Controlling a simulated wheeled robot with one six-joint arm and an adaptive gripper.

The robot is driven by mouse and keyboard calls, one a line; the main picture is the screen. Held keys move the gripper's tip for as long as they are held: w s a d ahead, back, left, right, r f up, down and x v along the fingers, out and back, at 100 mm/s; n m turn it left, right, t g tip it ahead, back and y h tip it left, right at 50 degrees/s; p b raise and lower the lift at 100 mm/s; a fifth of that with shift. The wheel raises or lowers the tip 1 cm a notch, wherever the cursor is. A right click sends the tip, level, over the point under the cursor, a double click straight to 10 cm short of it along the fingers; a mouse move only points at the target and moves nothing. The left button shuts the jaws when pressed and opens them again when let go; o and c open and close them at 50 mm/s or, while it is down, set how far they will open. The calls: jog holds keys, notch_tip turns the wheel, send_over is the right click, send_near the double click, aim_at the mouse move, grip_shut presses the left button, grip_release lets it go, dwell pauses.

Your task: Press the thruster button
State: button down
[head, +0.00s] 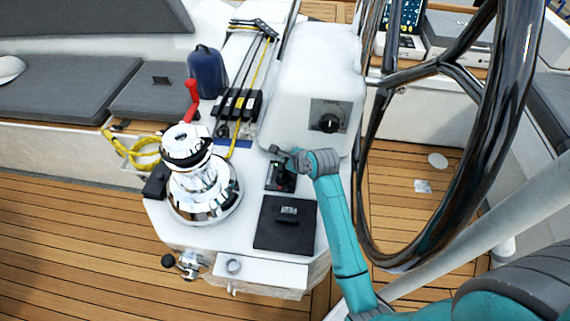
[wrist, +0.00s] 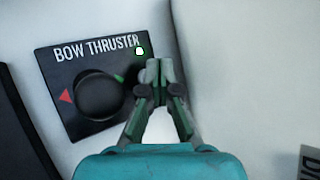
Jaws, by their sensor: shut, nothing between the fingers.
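The bow thruster panel (wrist: 75,120) is a black plate with white "BOW THRUSTER" lettering, a round black knob (wrist: 100,95), and red and green triangle marks. I cannot tell whether the tips touch the panel. In the head view my gripper (head: 276,151) is above the small dark panel (head: 281,180) on the white console.
A chrome winch (head: 200,180) stands left of the panel, with a black square panel (head: 285,224) in front. A white housing with a black dial (head: 329,122) rises behind. The large steering wheel (head: 480,170) is close on the right of my arm.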

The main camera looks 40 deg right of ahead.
jog(key=shift+f, duration=0.3)
jog(key=shift+f, duration=0.3)
dwell(0.6)
jog(key=shift+r, duration=0.75)
jog(key=shift+r, duration=3)
jog(key=shift+s, duration=0.1)
